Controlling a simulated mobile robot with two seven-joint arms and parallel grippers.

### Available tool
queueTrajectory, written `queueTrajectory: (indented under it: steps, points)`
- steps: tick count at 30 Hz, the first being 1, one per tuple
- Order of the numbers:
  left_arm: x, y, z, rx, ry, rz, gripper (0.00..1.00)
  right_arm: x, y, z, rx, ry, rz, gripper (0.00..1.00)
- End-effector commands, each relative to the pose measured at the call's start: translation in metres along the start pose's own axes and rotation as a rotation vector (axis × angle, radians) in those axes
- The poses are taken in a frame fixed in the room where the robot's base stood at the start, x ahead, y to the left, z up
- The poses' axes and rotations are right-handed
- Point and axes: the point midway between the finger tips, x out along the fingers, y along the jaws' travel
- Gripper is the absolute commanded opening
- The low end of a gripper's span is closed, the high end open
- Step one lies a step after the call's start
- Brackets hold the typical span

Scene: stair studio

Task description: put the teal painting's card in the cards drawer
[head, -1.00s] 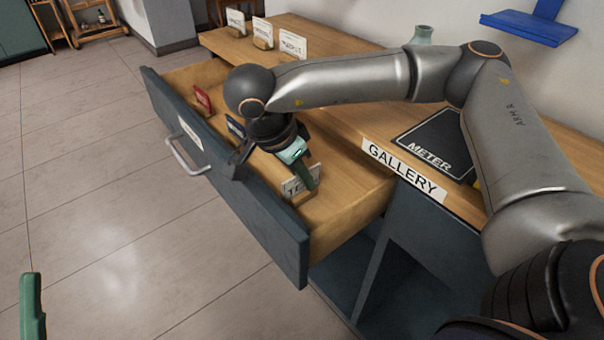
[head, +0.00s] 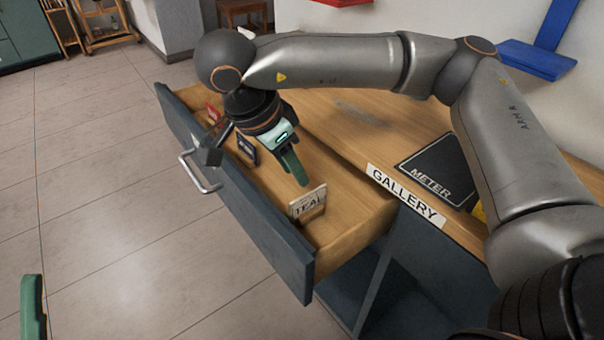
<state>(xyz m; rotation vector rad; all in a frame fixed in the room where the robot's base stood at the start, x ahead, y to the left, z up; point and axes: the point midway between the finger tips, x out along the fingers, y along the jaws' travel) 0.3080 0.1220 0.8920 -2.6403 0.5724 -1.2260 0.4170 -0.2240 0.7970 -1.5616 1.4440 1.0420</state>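The teal painting's card (head: 308,204), a small white card reading TEAL in a wooden stand, is upright on the floor of the open cards drawer (head: 345,222), near its front right end. My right gripper (head: 300,180) is over the drawer, its green finger tip just above and behind the card, with a small gap seeming to show. The fingers overlap in this view, so their opening is hidden. My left gripper (head: 33,308) shows only as a green finger at the lower left edge, far from the drawer.
The wooden desk top bears a GALLERY label (head: 405,196) and a black METER mat (head: 438,167). A blue shelf (head: 538,58) is on the wall. The floor at left is clear.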

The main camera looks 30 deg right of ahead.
Motion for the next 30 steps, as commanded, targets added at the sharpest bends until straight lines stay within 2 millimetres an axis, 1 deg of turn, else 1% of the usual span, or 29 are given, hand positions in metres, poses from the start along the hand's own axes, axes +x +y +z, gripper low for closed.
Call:
queueTrajectory:
  steps: [1,3,6,30]
  points:
    - [0.004,-0.002,-0.004,0.005,0.003,-0.002,0.50,-0.011,0.000,-0.001,0.000,-0.001,-0.002,0.36]
    - [0.006,-0.004,-0.007,0.010,0.005,-0.006,0.50,-0.018,0.000,-0.001,0.001,0.000,-0.002,0.36]
    - [0.007,-0.005,-0.007,0.015,0.005,-0.009,0.50,-0.023,0.000,0.000,0.000,0.000,-0.001,0.36]
    - [0.006,-0.005,-0.006,0.018,-0.002,-0.007,0.50,-0.024,0.000,0.000,0.000,0.000,0.000,0.36]
